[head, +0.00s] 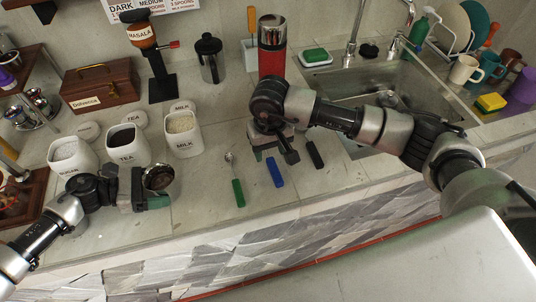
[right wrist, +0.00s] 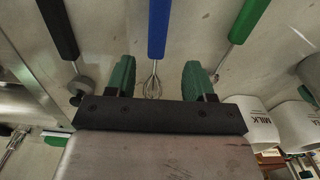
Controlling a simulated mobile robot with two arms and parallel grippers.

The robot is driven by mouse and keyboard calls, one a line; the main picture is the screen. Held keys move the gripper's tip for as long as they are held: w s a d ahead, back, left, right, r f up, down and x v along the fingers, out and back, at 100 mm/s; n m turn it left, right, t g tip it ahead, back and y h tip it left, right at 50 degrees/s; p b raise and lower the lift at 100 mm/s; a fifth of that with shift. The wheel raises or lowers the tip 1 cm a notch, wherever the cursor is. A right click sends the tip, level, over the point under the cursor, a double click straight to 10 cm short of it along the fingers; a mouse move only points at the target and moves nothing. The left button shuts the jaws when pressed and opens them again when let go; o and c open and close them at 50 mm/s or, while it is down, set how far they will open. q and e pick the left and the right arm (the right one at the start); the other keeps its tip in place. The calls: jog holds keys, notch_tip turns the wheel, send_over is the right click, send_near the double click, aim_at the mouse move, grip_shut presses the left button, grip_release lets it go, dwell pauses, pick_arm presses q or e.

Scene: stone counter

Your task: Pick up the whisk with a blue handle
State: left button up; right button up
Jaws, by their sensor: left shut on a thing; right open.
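The whisk with a blue handle (head: 276,172) lies on the stone counter between a green-handled utensil (head: 238,192) and a black-handled utensil (head: 315,155). In the right wrist view its blue handle (right wrist: 158,28) points away and its wire head lies between my green fingertips in the picture. My right gripper (head: 275,150) is open and empty over the whisk's head end, hiding that end in the head view. My left gripper (head: 150,190) is shut on a round metal strainer-like thing (head: 158,177), in front of the canisters.
White canisters marked SUGAR (head: 72,155), TEA (head: 127,144) and MILK (head: 183,134) stand at left. A red and steel flask (head: 272,55) stands behind my right gripper. The sink (head: 410,90) is at right. The counter's front strip is mostly clear.

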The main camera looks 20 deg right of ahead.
aim_at(272, 162)
jog(key=f, duration=0.4)
jog(key=shift+s+d+f, duration=0.1)
jog(key=shift+d+f, duration=0.1)
jog(key=shift+f, duration=0.15)
grip_shut()
jog(key=shift+r, duration=0.2)
